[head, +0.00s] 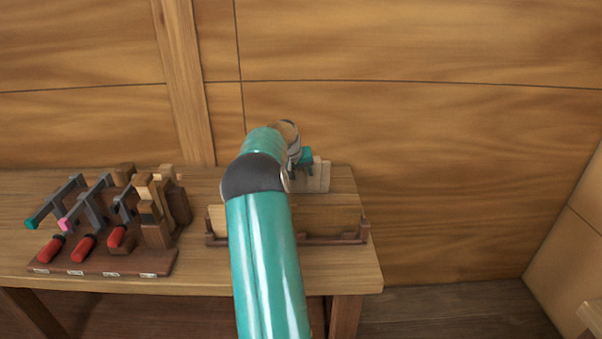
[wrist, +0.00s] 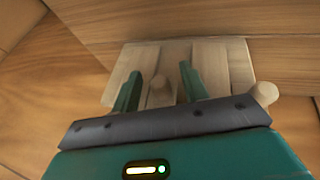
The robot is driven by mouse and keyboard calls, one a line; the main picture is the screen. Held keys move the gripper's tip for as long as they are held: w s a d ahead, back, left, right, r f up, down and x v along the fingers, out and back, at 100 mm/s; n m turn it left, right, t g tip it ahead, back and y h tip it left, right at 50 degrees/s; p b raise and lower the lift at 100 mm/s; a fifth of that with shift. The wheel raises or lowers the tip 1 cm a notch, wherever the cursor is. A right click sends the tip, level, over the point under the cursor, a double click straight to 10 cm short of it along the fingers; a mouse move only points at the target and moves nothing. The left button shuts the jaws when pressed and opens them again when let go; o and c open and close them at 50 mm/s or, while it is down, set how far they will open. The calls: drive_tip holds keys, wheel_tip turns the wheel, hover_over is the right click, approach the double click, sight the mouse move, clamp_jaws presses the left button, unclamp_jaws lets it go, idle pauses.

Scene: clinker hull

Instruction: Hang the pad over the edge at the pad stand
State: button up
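Pale wooden pads (head: 318,178) stand at the back of the bench, in front of the wall; which one is the task's pad I cannot tell. In the head view my gripper (head: 303,160) is at the pads, partly hidden by my arm. No separate pad stand can be made out.
A long board (head: 335,218) sits in a dark brown cradle (head: 335,240) in front of the pads, partly behind my arm. Several clamps with red handles (head: 84,247) stand in a brown rack (head: 105,262) at the left. The bench's front right corner (head: 360,272) is clear.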

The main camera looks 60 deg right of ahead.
drive_tip(key=v, duration=1.3)
drive_tip(key=shift+r, duration=0.35)
drive_tip(key=shift+w+a, duration=0.1)
drive_tip(key=shift+a, duration=0.05)
drive_tip(key=w+a+r+n+t+y, duration=0.1)
drive_tip(key=w+a+r, duration=0.15)
drive_tip(key=a, duration=0.65)
drive_tip(key=w+a+r+n+t, duration=0.2)
drive_tip(key=w+a, duration=0.1)
drive_tip(key=a, duration=0.6)
drive_tip(key=w+a+r+n+t+y, duration=0.1)
drive_tip(key=w+a+r, duration=0.1)
drive_tip(key=a, duration=0.7)
drive_tip(key=s+a+n+t+y, duration=0.1)
drive_tip(key=s+a+n+y, duration=0.15)
drive_tip(key=a, duration=1.65)
drive_tip(key=s+a+f+n, duration=0.2)
drive_tip(key=s+a, duration=0.4)
drive_tip(key=a, duration=0.2)
drive_tip(key=s+a+f+n+t, duration=0.1)
drive_tip(key=s+a+f+n, duration=0.2)
drive_tip(key=s+a, duration=0.2)
drive_tip(key=a+y, duration=0.1)
drive_tip(key=a, duration=0.2)
drive_tip(key=shift+s+a+f, duration=0.25)
drive_tip(key=shift+s+f, duration=0.1)
drive_tip(key=shift+s, duration=0.05)
